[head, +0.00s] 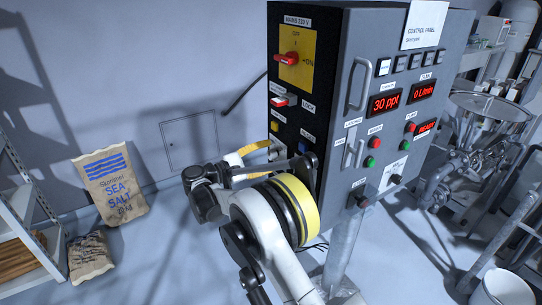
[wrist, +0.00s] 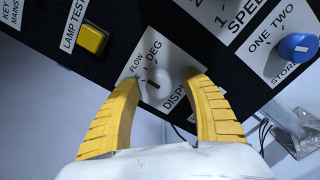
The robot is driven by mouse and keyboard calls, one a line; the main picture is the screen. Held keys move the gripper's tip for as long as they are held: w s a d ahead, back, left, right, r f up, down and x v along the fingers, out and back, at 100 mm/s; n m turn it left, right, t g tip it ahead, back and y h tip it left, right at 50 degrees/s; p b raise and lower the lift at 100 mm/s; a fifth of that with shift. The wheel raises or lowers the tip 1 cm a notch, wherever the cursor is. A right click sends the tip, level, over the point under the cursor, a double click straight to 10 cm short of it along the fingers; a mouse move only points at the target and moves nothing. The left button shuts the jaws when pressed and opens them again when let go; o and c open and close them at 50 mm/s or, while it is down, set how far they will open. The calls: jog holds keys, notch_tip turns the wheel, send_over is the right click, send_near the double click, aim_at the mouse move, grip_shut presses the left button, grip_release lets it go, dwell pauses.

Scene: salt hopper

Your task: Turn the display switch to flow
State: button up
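The display switch (wrist: 154,84) is a small pale knob with a dark mark, on a white plate lettered FLOW, DEG and DISPL… in the wrist view. FLOW is at the plate's upper left and DEG at its top. My gripper (wrist: 160,77) has two yellow fingers standing apart, one on either side of the switch plate. The fingers are open, and I cannot tell whether either touches the knob. In the head view my gripper (head: 262,150) is at the cabinet's dark left side; my wrist hides the switch there.
The yellow lamp test button (wrist: 91,39) is left of the fingers, and the blue storage knob (wrist: 298,46) is to the right. The grey control cabinet (head: 338,120) carries a red mains switch (head: 288,59).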

jog(key=v, duration=1.2)
